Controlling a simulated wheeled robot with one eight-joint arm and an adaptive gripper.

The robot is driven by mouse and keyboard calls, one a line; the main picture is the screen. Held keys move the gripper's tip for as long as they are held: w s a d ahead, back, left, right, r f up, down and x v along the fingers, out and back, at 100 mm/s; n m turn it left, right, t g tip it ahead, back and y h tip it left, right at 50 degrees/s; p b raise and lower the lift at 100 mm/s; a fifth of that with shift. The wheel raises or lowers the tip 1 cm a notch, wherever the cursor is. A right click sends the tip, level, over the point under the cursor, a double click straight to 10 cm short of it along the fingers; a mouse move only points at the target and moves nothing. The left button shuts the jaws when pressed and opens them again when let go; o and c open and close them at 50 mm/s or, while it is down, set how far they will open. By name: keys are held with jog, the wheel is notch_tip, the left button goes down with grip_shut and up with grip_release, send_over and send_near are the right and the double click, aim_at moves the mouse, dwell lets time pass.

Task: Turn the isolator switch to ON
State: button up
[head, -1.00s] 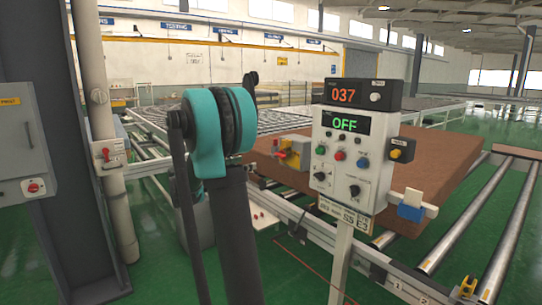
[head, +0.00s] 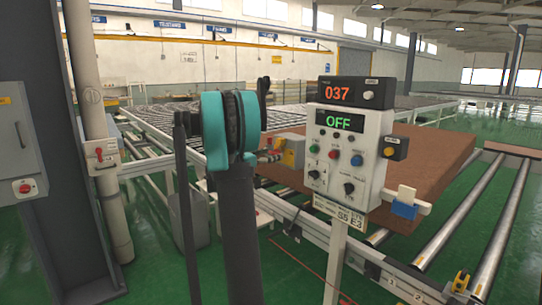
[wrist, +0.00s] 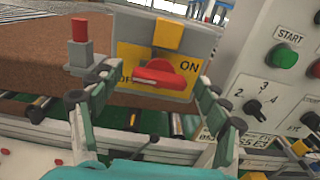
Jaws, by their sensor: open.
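The isolator switch in the wrist view has a red rotary handle (wrist: 160,73) on a yellow plate (wrist: 128,54). The handle lies roughly level, its left end by the partly hidden OFF label and ON printed to its right. My gripper (wrist: 155,80) is open, one finger on each side of the handle, with nothing held. I cannot tell whether a finger touches it. The panel's green display (head: 340,122) reads OFF.
The control panel (head: 348,165) stands close right of the switch, with buttons and knobs. A red-topped block (wrist: 80,40) is left of the switch in the wrist view. A brown mattress slab (head: 425,165) lies behind the panel on the roller conveyor (head: 465,215).

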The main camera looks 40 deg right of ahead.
jog(key=shift+d, duration=0.1)
jog(key=c, duration=1.2)
jog(key=shift+o, duration=0.2)
jog(key=shift+m, duration=0.4)
jog(key=m, duration=0.4)
jog(key=shift+s, duration=0.1)
jog(key=m, duration=0.9)
jog(key=shift+s+f, duration=0.1)
jog(key=shift+f, duration=0.05)
jog(key=shift+m, duration=2.2)
